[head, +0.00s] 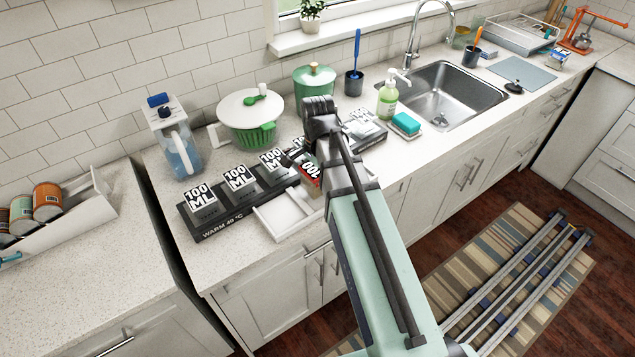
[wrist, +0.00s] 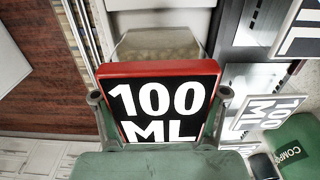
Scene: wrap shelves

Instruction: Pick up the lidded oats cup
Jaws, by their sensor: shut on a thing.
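A square lid with a red rim and a black top marked "100 ML" (wrist: 160,105) fills the middle of the wrist view. I take it to be the top of the lidded oats cup. It also shows in the head view (head: 311,173), partly hidden by my arm. In the wrist view, my gripper (wrist: 160,110) has a finger on either side of it and is shut on it. In the head view, the cup is tilted in front of the black warming strip (head: 205,227).
Several "100 ML" containers (head: 238,180) stand in a row on the strip, close left of my gripper. A white tray (head: 268,222) lies in front. A white-lidded green pot (head: 250,118) and a green pot (head: 315,85) stand behind. A soap bottle (head: 388,97) stands right, by the sink.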

